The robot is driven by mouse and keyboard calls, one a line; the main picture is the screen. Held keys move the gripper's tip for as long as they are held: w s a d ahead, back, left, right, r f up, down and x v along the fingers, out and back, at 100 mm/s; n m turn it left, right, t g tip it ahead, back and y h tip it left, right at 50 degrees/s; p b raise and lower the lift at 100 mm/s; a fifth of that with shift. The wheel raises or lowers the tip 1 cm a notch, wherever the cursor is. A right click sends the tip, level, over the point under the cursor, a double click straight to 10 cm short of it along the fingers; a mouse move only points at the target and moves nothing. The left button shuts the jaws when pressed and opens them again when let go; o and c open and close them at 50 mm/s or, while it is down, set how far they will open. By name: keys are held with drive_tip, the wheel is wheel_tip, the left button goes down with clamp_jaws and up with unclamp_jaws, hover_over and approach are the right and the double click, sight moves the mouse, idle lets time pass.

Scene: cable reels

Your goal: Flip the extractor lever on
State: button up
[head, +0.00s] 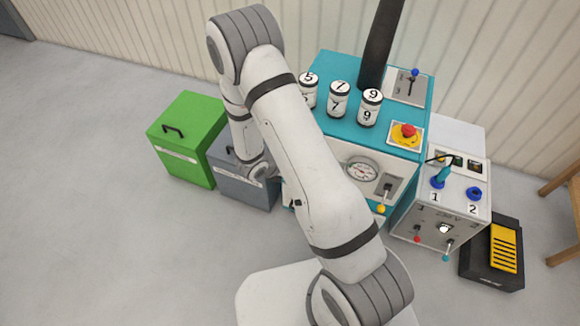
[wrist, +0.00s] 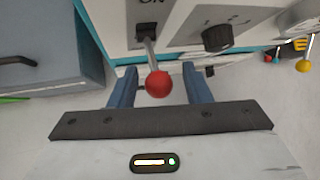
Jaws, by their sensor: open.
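A lever with a red ball knob (wrist: 159,84) sticks out of a dark slot on a pale panel in the wrist view. Part of an "ON" marking shows above the slot. My gripper (wrist: 158,74) is open, with one blue finger on each side of the red knob; I cannot tell whether either finger touches it. In the head view my arm hides this lever and my gripper. A blue-knobbed lever (head: 414,73) stands on a plate beside the black pipe on the teal cabinet (head: 337,62). I see no readable extractor label.
A black rotary knob (wrist: 216,37) is right of the red-knobbed lever. A yellow-knobbed lever (head: 382,207) is on the cabinet front. Several numbered canisters (head: 338,99) stand on top. A grey box (head: 247,180) and green box (head: 187,138) stand left. Open floor lies further left.

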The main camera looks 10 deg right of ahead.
drive_tip(key=shift+a+r, duration=0.1)
drive_tip(key=shift+r, duration=0.05)
drive_tip(key=p+v, duration=0.1)
drive_tip(key=v, duration=0.6)
drive_tip(key=shift+s+r+p, duration=0.15)
drive_tip(key=shift+p, duration=0.15)
drive_tip(key=shift+a, duration=0.15)
drive_tip(key=s+d+r+m+g+p, duration=0.1)
drive_tip(key=s+d+r+m+p, duration=0.15)
drive_tip(key=r+m, duration=0.4)
drive_tip(key=s+d+r+m+g+p, duration=0.1)
drive_tip(key=d+r+m+p, duration=0.15)
drive_tip(key=r, duration=0.75)
drive_tip(key=s+d+r+m+g+p, duration=0.1)
drive_tip(key=s+d+r+m+p, duration=0.15)
drive_tip(key=r+m, duration=0.4)
drive_tip(key=s+r+m+y+p, duration=0.1)
drive_tip(key=s+r+m+y, duration=0.1)
drive_tip(key=r, duration=0.4)
drive_tip(key=s+a+r+m+t+y+p, duration=0.1)
drive_tip(key=s+r+m+y+p, duration=0.1)
drive_tip(key=s+r+m, duration=0.3)
drive_tip(key=s+r+m+y+p, duration=0.2)
drive_tip(key=r+m, duration=0.4)
drive_tip(key=r, duration=0.3)
drive_tip(key=s+y, duration=0.1)
drive_tip(key=s, duration=0.1)
drive_tip(key=shift+s+a, duration=0.25)
drive_tip(key=shift+a, duration=0.15)
